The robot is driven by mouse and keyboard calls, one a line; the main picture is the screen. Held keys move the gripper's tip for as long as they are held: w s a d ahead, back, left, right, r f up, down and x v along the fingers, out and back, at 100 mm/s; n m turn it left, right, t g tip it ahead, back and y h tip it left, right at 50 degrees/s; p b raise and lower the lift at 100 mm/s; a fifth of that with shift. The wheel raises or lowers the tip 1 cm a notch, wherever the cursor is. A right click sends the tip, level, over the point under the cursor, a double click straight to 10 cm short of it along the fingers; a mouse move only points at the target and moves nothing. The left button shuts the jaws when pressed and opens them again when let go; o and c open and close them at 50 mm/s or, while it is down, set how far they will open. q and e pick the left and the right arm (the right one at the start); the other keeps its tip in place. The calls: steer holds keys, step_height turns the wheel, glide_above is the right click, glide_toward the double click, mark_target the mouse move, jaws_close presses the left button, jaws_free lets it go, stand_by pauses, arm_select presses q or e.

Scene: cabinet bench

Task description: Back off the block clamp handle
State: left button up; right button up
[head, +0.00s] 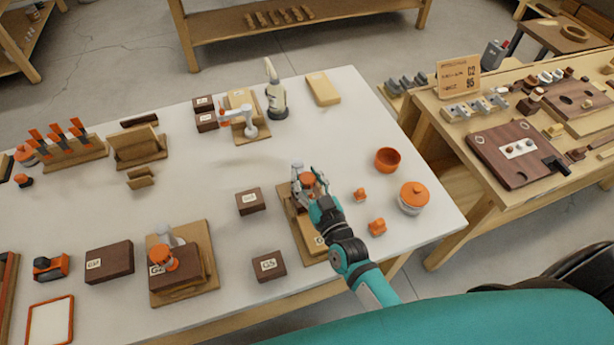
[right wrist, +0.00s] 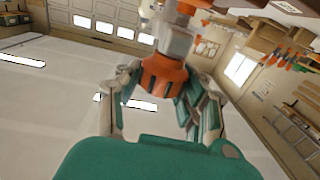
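The block clamp (head: 297,188) is a grey and white metal clamp with an orange handle (head: 307,179). It stands on a wooden board (head: 301,236) at the middle right of the white bench. My right gripper (head: 315,190) is at the handle, with the arm coming from the lower right. In the right wrist view the orange handle (right wrist: 163,78) sits between the two fingers (right wrist: 158,85), which lean inward and appear to touch its sides. The fingers partly cover the clamp in the head view. My left gripper is not in view.
Other clamps with orange handles stand at the front left (head: 165,256) and the back (head: 238,122). Dark blocks (head: 250,201) lie left of the board. Small orange parts (head: 376,228), an orange bowl (head: 388,160) and a lidded jar (head: 412,199) stand close right of my gripper.

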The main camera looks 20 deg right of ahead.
steer(key=c, duration=0.5)
